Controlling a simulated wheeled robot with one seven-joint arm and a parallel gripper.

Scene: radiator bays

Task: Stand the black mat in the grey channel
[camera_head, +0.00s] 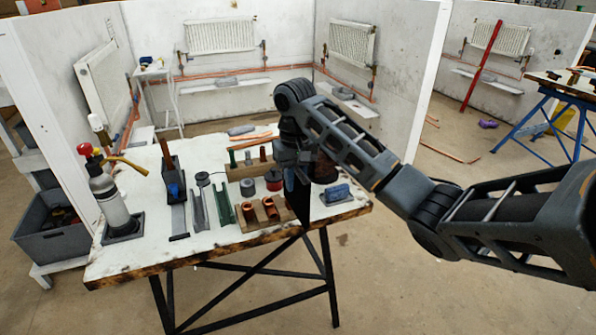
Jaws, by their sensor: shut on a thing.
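My gripper (297,166) is above the right part of the bench, at the end of my arm. It is shut on the black mat (300,198), a thin dark sheet that hangs upright below the jaws, seen nearly edge-on. The mat's lower edge is near the bench's front right edge; I cannot tell whether it touches the bench. The grey channel (198,209) lies empty on the bench, well left of the mat, lengthwise from front to back. A green channel (222,204) lies just right of it.
The bench's front left is clear.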

